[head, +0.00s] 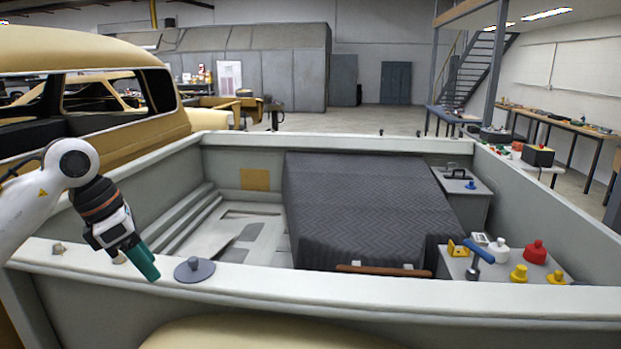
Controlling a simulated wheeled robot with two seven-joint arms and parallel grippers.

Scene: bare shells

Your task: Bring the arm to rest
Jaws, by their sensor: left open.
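My left arm (45,190) comes in from the left edge, white with a dark wrist. My left gripper (145,263) has green fingers and points down over the near rim of the grey truck bed (430,297). The gripper is open and nothing shows between its fingers. It is just left of a grey disc with a knob (194,269) on the rim. I cannot tell whether the fingertips touch the rim. My right gripper is not in view.
A dark patterned cover (360,205) fills the middle of the bed. A ledge at right holds a blue-handled hammer (482,252), a red knob (536,251) and yellow pieces (519,273). A yellow cab (100,90) stands at left. The bed floor (245,235) is partly bare.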

